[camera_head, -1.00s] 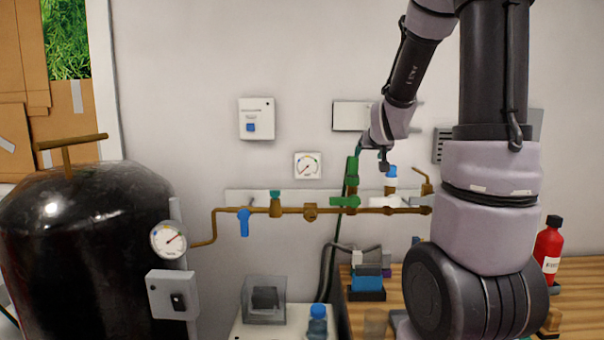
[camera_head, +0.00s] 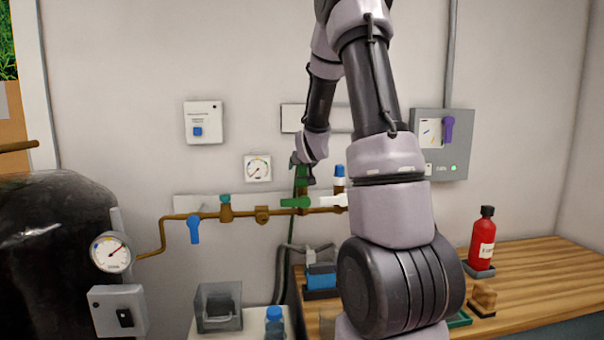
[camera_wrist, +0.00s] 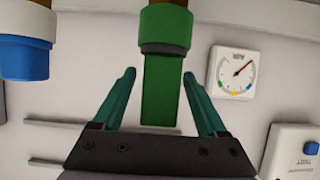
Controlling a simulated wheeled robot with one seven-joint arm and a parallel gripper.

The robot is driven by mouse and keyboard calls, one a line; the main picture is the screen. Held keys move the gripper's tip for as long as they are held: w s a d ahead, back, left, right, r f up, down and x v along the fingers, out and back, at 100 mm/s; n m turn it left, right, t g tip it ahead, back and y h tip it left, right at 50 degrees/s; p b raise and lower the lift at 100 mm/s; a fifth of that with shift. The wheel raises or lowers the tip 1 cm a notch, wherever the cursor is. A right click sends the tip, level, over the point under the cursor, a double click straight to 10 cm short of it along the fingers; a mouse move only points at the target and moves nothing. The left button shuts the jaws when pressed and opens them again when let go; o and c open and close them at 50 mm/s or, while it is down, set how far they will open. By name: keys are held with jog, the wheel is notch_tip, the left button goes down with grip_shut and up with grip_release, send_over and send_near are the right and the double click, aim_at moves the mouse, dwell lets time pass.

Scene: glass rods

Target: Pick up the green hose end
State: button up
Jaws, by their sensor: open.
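The green hose end (camera_wrist: 166,85) shows in the wrist view as a green collar with a dark ring and a narrower green part. It stands between my gripper's two teal fingers, with gaps on both sides. My gripper (camera_wrist: 158,75) is open and not closed on it. In the head view the green piece (camera_head: 301,175) stands upright above the brass pipe, and my wrist partly hides it from above and the right. The fingers are hard to make out there.
The brass pipe (camera_head: 240,213) runs along the wall with a blue lever (camera_head: 194,230) and a green handle (camera_head: 295,202). A blue-capped fitting (camera_head: 339,176) stands close to the right of my gripper. A black tank (camera_head: 50,260) fills the left; a red bottle (camera_head: 482,243) stands right.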

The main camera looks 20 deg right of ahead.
jog(key=shift+w+f, duration=0.1)
jog(key=shift+w, duration=0.15)
jog(key=shift+d, duration=0.1)
grip_shut()
